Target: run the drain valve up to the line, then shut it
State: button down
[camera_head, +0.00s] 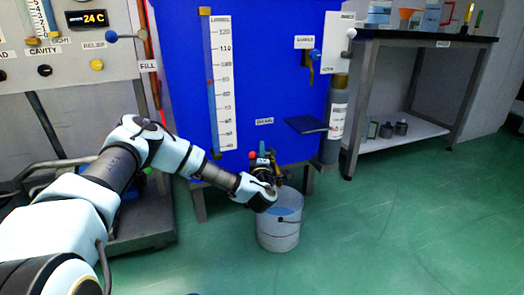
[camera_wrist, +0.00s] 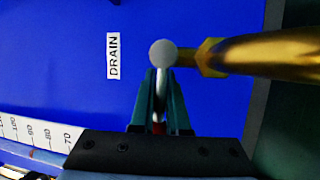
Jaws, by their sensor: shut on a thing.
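The drain valve shows in the wrist view as a brass pipe (camera_wrist: 255,53) with a round grey end (camera_wrist: 163,53), beside the DRAIN label (camera_wrist: 113,56) on the blue tank. My gripper (camera_wrist: 160,88) is shut on the valve's handle; a bit of red shows between the fingers. In the head view my gripper (camera_head: 268,170) is at the tank's lower front and mostly hides the valve. A white bucket (camera_head: 278,232) with bluish liquid stands below it. The level scale (camera_head: 221,85) is on the tank front, with a small red mark at its left edge.
A blue tank (camera_head: 270,80) stands on a frame. A grey cylinder (camera_head: 333,125) and a dark flat plate (camera_head: 306,124) are right of the valve. A lab table (camera_head: 425,38) stands at right, a control panel (camera_head: 70,60) at left. The green floor at right is clear.

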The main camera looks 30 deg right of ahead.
jog(key=shift+f+n, duration=0.15)
jog(key=shift+n, duration=0.25)
jog(key=c, duration=0.9)
grip_release()
jog(key=shift+p+v, duration=1.95)
jog(key=shift+v, duration=3.45)
jog(key=shift+f, duration=0.1)
